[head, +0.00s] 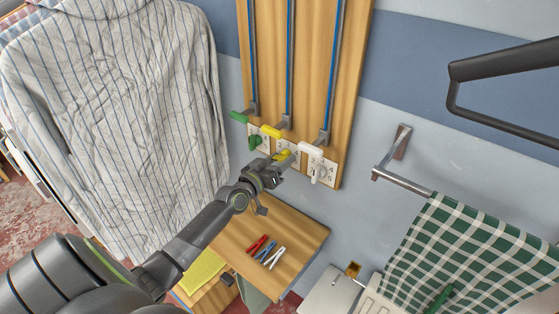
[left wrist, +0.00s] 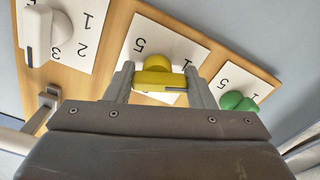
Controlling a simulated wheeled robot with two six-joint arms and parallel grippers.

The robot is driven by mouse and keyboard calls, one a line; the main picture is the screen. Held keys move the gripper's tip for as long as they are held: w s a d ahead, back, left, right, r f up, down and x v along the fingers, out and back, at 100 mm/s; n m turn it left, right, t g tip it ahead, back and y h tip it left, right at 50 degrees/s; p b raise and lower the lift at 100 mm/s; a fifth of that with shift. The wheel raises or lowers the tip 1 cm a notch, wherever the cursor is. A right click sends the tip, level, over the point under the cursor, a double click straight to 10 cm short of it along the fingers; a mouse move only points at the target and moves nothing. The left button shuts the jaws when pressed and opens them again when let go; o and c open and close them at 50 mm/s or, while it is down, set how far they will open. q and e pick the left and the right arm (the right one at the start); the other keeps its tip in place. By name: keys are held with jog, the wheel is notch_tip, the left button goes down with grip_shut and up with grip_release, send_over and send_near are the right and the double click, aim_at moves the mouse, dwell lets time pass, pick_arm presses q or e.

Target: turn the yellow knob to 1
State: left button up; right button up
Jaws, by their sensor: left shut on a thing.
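The yellow knob (left wrist: 158,78) sits on a white number plate (left wrist: 143,36) between a white knob (left wrist: 38,36) and a green knob (left wrist: 238,101). My left gripper (head: 281,161) is shut on the yellow knob, with one finger on each side in the left wrist view. A dark line on the knob's bar points right in that view. A 5 shows on its plate; the gripper and knob hide other numbers, so I cannot tell the setting. In the head view the yellow knob (head: 284,154) is partly hidden. My right gripper is not in view.
Green, yellow (head: 271,131) and white (head: 311,150) levers stand just above the knobs on the wooden board (head: 345,60). A small wooden table (head: 290,236) with clothespins is below. A striped garment (head: 120,110) hangs left; a checked cloth (head: 465,245) hangs right.

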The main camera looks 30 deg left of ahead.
pick_arm(q)
jog(key=shift+n, duration=1.1)
jog(key=o, duration=1)
jog(key=s, duration=0.5)
jog(key=s+a+p, duration=0.1)
jog(key=s, duration=1.1)
jog(key=shift+s+a+p, duration=0.15)
jog(key=shift+s+p, duration=0.05)
jog(key=shift+p, duration=0.15)
